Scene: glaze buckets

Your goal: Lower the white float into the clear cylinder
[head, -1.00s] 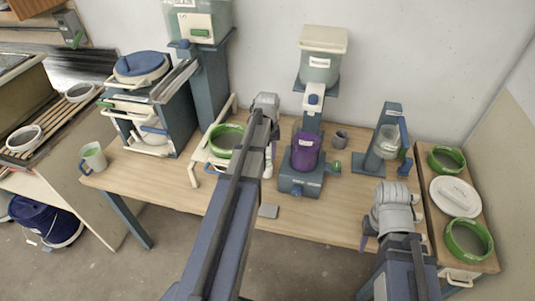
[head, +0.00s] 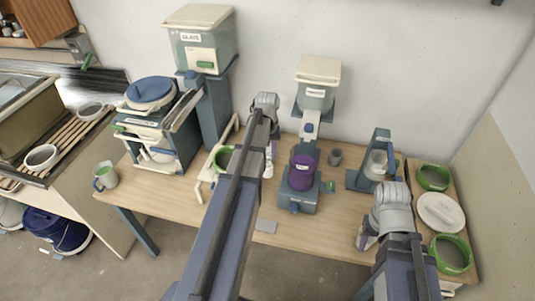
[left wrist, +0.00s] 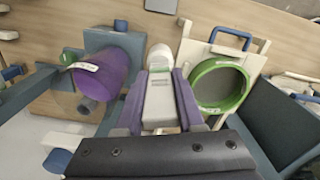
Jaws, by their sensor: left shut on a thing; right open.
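My left gripper (left wrist: 159,100) is shut on a white float (left wrist: 160,60), a slim white piece with a rounded end between the purple fingers. In the head view the float (head: 268,165) shows just past my left arm, between the green-rimmed sieve and the purple container. A clear cylinder (head: 377,163) appears to stand in a blue stand at the right of the table, well apart from the float. My right gripper (head: 364,239) is open and empty near the table's front right. The left fingertips are mostly hidden by my arm in the head view.
A green-rimmed sieve (left wrist: 220,86) lies on a white frame. A grey tile (head: 266,226) lies near the front edge. Green rings and a white lid (head: 441,212) are at right.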

